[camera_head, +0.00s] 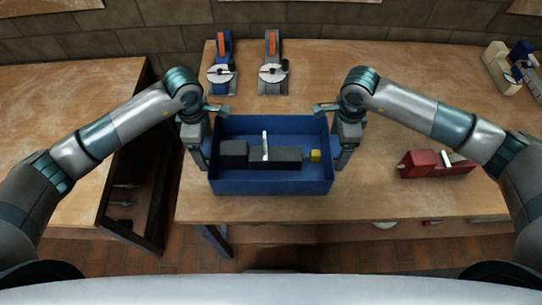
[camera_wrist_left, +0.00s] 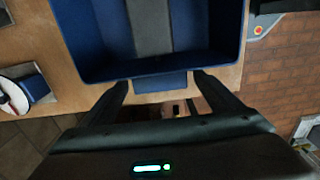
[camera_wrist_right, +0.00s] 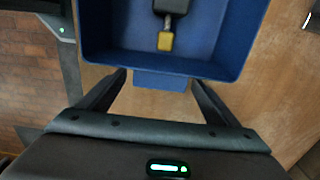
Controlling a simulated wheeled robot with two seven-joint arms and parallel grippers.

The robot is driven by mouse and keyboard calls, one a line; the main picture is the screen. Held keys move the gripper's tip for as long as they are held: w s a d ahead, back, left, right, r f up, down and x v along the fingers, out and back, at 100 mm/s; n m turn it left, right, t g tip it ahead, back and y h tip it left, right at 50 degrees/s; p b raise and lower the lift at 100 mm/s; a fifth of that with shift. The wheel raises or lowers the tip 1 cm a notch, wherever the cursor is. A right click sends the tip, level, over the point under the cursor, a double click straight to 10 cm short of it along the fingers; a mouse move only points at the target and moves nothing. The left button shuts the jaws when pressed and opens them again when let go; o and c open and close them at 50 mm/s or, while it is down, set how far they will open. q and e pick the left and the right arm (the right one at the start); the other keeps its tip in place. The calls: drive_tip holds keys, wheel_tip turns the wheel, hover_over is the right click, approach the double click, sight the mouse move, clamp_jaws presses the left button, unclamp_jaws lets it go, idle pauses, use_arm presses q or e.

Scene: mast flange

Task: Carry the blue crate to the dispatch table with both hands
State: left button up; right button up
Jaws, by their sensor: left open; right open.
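The blue crate (camera_head: 270,188) sits on a wooden table near its front edge. Inside it lies a dark block-like object with a pale upright lever and a yellow end (camera_head: 315,156). My left gripper (camera_head: 207,165) is at the crate's left end, fingers open either side of the end tab (camera_wrist_left: 160,84) in the left wrist view. My right gripper (camera_head: 335,163) is at the right end, fingers open either side of the other tab (camera_wrist_right: 160,82) in the right wrist view. Whether the fingers touch the tabs cannot be told.
Two small machines, one blue and orange (camera_head: 221,60), one grey (camera_head: 272,62), stand at the table's back. A red tool (camera_head: 432,165) lies to the right. Another wooden table (camera_head: 70,120) stands at left, with a gap between. Bare tabletop lies behind the crate.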

use_arm(q)
drive_tip(key=shift+f, duration=2.6)
use_arm(e)
drive_tip(key=shift+f, duration=2.6)
use_arm(q)
drive_tip(key=c, duration=1.6)
use_arm(e)
drive_tip(key=shift+r, duration=0.1)
drive_tip(key=c, duration=1.6)
